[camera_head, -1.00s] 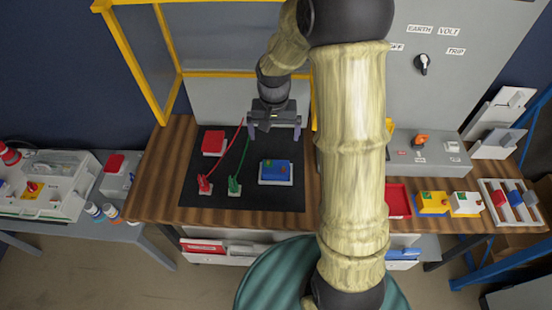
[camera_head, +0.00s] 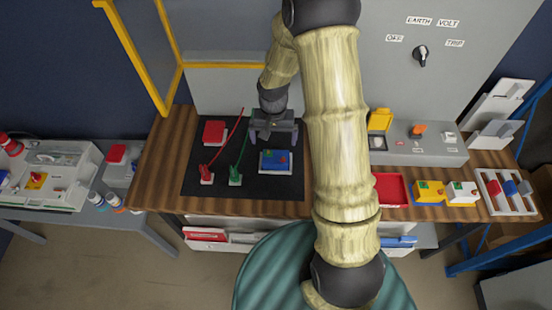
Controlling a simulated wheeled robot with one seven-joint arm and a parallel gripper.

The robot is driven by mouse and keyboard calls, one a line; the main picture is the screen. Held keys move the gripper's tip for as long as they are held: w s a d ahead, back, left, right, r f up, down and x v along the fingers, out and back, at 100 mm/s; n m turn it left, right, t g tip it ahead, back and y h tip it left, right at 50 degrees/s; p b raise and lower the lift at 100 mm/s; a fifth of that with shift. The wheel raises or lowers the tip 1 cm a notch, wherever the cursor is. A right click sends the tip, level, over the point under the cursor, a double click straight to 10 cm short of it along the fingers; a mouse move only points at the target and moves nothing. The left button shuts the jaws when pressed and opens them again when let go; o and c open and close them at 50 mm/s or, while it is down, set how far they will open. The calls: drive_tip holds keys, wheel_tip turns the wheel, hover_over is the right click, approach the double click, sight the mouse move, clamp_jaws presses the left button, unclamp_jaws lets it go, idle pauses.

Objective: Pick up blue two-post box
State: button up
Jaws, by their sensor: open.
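The blue two-post box (camera_head: 273,161) lies on the black mat (camera_head: 215,189) on the wooden bench, at the mat's right side. Its top is blue with a red and a green spot and a pale edge. My gripper (camera_head: 273,138) is open, fingers pointing down, over the mat just behind the box in the picture. It looks empty. Its height above the box cannot be told exactly. My arm hangs down from the top and covers the bench to the right of the box.
A red box (camera_head: 215,132), a red plug with lead (camera_head: 207,177) and a green plug with lead (camera_head: 235,176) are on the mat left of the box. A red tray (camera_head: 391,190), a yellow box (camera_head: 429,191) and a white box (camera_head: 462,192) stand right of my arm.

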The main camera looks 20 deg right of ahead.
hover_over(276, 157)
drive_tip(key=f, duration=0.4)
drive_tip(key=shift+w+a+f+p, duration=0.2)
drive_tip(key=shift+a+f+p, duration=0.05)
drive_tip(key=shift+f+p, duration=0.1)
drive_tip(key=shift+s+d+f+p, duration=0.1)
drive_tip(key=shift+f+p, duration=0.4)
drive_tip(key=shift+f, duration=0.8)
drive_tip(key=shift+s+d+f+p, duration=0.1)
drive_tip(key=shift+f+p, duration=0.35)
drive_tip(key=shift+f, duration=0.8)
drive_tip(key=shift+c, duration=0.4)
drive_tip(key=c, duration=0.8)
drive_tip(key=shift+r, duration=0.1)
wheel_tip(276, 157, up, 10)
drive_tip(key=b, duration=0.2)
